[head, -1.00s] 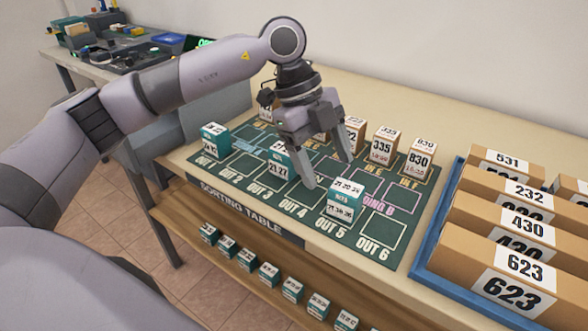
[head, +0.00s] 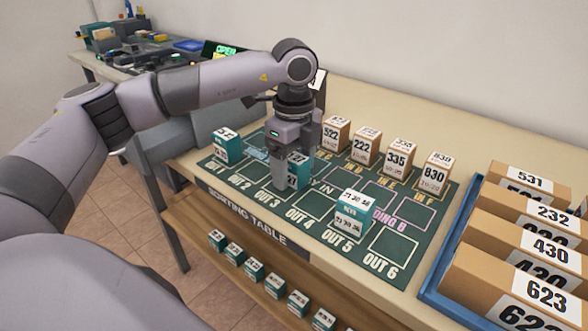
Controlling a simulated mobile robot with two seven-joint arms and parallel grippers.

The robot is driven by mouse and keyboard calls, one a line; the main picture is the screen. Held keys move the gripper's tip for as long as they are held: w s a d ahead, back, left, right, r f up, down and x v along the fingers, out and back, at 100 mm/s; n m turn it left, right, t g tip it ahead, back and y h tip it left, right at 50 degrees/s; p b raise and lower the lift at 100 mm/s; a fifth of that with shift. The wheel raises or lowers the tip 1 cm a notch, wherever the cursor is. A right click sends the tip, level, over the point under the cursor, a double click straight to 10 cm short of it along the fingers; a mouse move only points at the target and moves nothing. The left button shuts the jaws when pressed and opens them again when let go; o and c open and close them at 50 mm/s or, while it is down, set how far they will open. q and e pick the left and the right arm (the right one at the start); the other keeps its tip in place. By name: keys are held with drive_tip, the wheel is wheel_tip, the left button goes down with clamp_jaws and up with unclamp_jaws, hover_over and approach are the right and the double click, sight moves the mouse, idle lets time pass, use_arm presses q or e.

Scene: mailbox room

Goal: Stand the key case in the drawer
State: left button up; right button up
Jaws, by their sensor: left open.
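I cannot make out a key case or a closed drawer in the head view. My left gripper (head: 284,184) is open and points down over the green mat, seen edge-on. It is right at a teal and white box (head: 299,172) near OUT 3 and partly hides it; I cannot tell whether they touch. Another teal and white box (head: 225,146) stands at the mat's left end, and one (head: 352,212) stands near OUT 5. My right gripper is not in view.
The sorting table's green mat (head: 320,217) has several empty outlined cells. Tan numbered boxes (head: 367,147) stand along its back. A blue tray (head: 436,275) with large cartons is at the right. Several small teal boxes (head: 253,270) sit on the ledge below.

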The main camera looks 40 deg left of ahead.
sight(294, 156)
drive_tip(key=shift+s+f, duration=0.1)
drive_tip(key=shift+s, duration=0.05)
use_arm(q)
drive_tip(key=c, duration=1.2)
drive_tip(key=shift+r, duration=0.5)
wheel_tip(294, 156, up, 19)
drive_tip(key=p, duration=0.3)
drive_tip(key=shift+p, duration=0.3)
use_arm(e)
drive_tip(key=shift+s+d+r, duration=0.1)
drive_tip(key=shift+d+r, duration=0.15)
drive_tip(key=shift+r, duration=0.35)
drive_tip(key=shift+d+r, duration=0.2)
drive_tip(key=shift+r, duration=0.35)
